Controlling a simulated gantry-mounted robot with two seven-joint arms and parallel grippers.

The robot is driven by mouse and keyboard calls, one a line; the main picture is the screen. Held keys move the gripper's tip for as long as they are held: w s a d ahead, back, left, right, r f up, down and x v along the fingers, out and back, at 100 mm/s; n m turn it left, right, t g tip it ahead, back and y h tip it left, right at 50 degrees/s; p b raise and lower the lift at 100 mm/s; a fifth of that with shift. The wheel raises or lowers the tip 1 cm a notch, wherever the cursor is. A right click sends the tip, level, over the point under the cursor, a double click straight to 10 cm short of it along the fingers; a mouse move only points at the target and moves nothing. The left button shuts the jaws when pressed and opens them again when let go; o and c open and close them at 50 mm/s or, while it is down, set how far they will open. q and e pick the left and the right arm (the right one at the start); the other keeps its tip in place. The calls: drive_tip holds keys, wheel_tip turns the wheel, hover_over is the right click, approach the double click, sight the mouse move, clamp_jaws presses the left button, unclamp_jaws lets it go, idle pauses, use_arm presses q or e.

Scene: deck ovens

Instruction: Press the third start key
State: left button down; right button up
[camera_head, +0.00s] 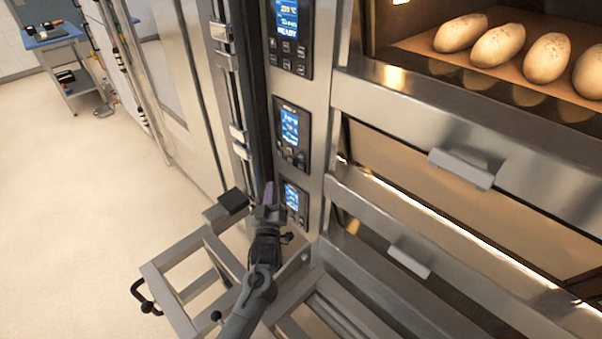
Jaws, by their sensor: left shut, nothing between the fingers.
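Three control panels are stacked on the steel column left of the oven doors. The lowest, third panel (292,193) also has a lit blue screen. Its lower part is small and partly behind my gripper, so I cannot make out its start key. My left gripper (269,193) is shut and empty, just left of the third panel's screen. I cannot tell whether it touches the panel. My right gripper is out of view.
Several loaves (497,45) lie in the lit top deck. The middle door handle (461,168) and lower door handle (410,261) stick out at right. A metal frame rack (172,290) stands below my gripper. A blue-topped cart (52,38) is far left; floor between is clear.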

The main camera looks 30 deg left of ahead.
sight(302, 167)
use_arm(q)
drive_tip(key=shift+w, duration=0.15)
use_arm(e)
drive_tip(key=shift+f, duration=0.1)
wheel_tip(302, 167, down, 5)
drive_tip(key=b, duration=0.4)
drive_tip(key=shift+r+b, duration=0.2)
drive_tip(key=shift+b, duration=0.2)
use_arm(q)
drive_tip(key=w+d+b, duration=0.1)
drive_tip(key=w, duration=0.7)
drive_tip(key=shift+w+d, duration=0.2)
drive_tip(key=shift+d, duration=0.1)
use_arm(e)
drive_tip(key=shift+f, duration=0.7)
use_arm(q)
drive_tip(key=shift+w+b, duration=0.15)
drive_tip(key=shift+b, duration=0.15)
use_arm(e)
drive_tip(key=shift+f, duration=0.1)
use_arm(q)
drive_tip(key=shift+w, duration=0.3)
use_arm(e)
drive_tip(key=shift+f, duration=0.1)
